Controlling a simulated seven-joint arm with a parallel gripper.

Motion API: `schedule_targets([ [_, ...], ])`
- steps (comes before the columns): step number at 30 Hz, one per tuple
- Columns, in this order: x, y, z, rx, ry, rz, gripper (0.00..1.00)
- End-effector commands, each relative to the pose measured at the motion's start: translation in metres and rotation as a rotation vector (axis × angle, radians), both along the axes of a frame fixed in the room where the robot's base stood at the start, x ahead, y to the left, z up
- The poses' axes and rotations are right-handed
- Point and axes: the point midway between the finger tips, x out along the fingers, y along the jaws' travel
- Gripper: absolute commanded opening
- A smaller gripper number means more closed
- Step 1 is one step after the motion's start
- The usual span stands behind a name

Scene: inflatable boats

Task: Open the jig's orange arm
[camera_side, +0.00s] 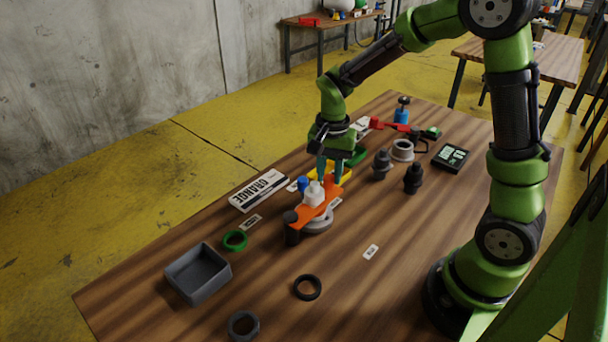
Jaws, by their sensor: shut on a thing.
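The jig's orange arm (306,210) lies over a round grey base (319,225) near the middle of the wooden table. A white part (314,194) stands at the orange arm's middle, and a dark cylinder (291,228) is at its near-left end. My gripper (333,176) points down at the far end of the orange arm, just behind the white part. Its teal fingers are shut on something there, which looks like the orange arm. The exact contact is small and partly hidden.
A grey bin (198,273), a green ring (235,240) and black rings (307,287) lie at the near left. A white ORANGE sign (259,190) is left of the jig. Dark fittings (413,178) and a display (450,157) stand right. The near-right tabletop is mostly clear.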

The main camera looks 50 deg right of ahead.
Motion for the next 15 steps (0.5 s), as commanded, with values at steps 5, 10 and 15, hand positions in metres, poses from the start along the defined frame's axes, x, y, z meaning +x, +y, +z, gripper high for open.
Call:
schedule_targets([
  [5,-0.002,0.000,0.001,0.000,-0.001,-0.012,0.00],
  [10,-0.006,0.000,0.001,-0.001,-0.003,-0.049,0.00],
  [15,-0.015,0.001,0.001,0.000,-0.002,-0.113,0.00],
])
